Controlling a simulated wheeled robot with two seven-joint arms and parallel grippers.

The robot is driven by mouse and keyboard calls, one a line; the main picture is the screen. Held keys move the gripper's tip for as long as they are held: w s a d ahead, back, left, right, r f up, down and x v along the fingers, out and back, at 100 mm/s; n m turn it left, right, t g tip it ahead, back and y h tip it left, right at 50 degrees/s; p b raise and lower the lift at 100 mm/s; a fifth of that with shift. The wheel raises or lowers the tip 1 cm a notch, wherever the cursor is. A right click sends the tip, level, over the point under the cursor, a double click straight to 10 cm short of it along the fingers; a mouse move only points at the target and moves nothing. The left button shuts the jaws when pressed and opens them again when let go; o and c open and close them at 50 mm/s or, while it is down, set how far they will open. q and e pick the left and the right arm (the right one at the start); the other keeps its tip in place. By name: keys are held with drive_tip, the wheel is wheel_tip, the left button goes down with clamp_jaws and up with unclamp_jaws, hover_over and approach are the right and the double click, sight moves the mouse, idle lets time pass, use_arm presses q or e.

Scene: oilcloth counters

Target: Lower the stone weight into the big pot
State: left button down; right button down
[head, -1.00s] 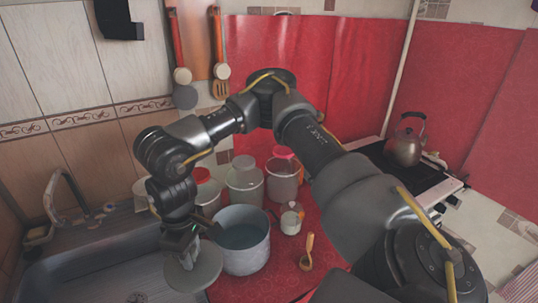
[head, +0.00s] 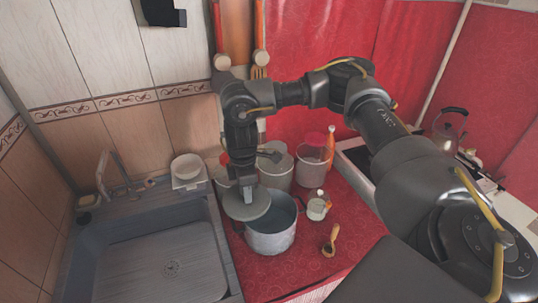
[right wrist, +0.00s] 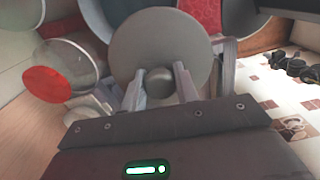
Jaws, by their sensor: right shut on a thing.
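The stone weight (head: 238,211) is a flat grey disc with a round knob. My right gripper (head: 247,190) points down and is shut on that knob; in the right wrist view, its two fingers (right wrist: 159,85) stand either side of the knob, with the disc (right wrist: 160,40) beyond. The big pot (head: 271,243) is a grey-blue metal pot standing open on the red counter. The disc overlaps the pot's left rear rim in the head view, beside its opening; whether they touch is unclear. My left gripper is not in view.
Lidded containers (head: 277,172) stand behind the pot. The sink (head: 155,262) lies left. A kettle (head: 449,123) is on the stove at far right.

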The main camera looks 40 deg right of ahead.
drive_tip(key=w+d+r+n+p, duration=0.1)
drive_tip(key=d+n+p, duration=0.3)
drive_tip(key=d, duration=0.5)
drive_tip(key=shift+d+r+n+p, duration=0.25)
drive_tip(key=shift+r+n+p, duration=0.15)
drive_tip(key=shift+r+n, duration=0.55)
drive_tip(key=shift+f, duration=0.25)
wheel_tip(320, 180, down, 10)
drive_tip(key=b, duration=1.1)
drive_tip(key=shift+b, duration=0.4)
wheel_tip(320, 180, down, 13)
drive_tip(key=b, duration=0.6)
drive_tip(key=shift+f+b, duration=0.8)
drive_tip(key=shift+f, duration=0.3)
idle(1.6)
